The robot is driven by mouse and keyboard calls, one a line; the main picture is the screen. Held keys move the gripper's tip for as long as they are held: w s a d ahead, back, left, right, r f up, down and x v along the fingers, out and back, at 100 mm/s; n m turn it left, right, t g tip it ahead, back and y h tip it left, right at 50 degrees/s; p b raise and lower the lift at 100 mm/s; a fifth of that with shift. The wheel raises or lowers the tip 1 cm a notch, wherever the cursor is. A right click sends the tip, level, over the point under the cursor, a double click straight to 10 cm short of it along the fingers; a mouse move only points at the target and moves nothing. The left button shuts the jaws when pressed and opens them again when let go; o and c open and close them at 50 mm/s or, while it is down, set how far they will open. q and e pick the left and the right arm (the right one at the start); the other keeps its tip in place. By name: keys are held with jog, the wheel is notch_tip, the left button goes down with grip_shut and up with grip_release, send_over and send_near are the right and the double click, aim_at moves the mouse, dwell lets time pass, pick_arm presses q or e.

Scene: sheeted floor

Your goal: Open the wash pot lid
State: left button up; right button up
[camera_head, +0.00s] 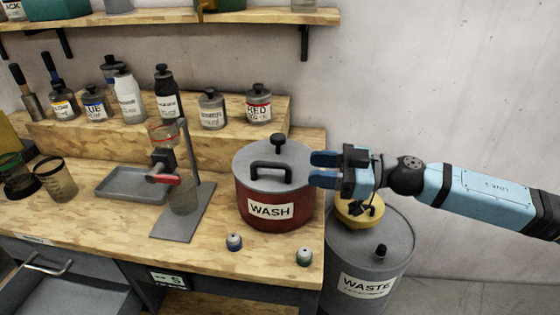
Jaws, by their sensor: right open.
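The wash pot (250,211) is a dark red pot with a white WASH label, standing at the right end of the wooden bench. Its grey lid (247,158) sits on top, with a black bar handle towards the front and a round black knob at the back. My right gripper (312,169) comes in from the right at the lid's right edge, its blue fingers pointing left. It is open, with nothing seen between the fingers. Whether a finger touches the pot I cannot tell. My left gripper is not in view.
A grey WASTE drum (384,250) with a yellow funnel (358,213) stands on the floor below my right arm. A metal stand (193,170) and grey tray (133,185) are left of the pot. Labelled bottles (211,108) line the raised shelf behind.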

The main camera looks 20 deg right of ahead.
aim_at(280, 165)
jog(key=p+x, duration=0.1)
jog(key=x, duration=0.7)
jog(key=shift+r, duration=0.1)
grip_shut()
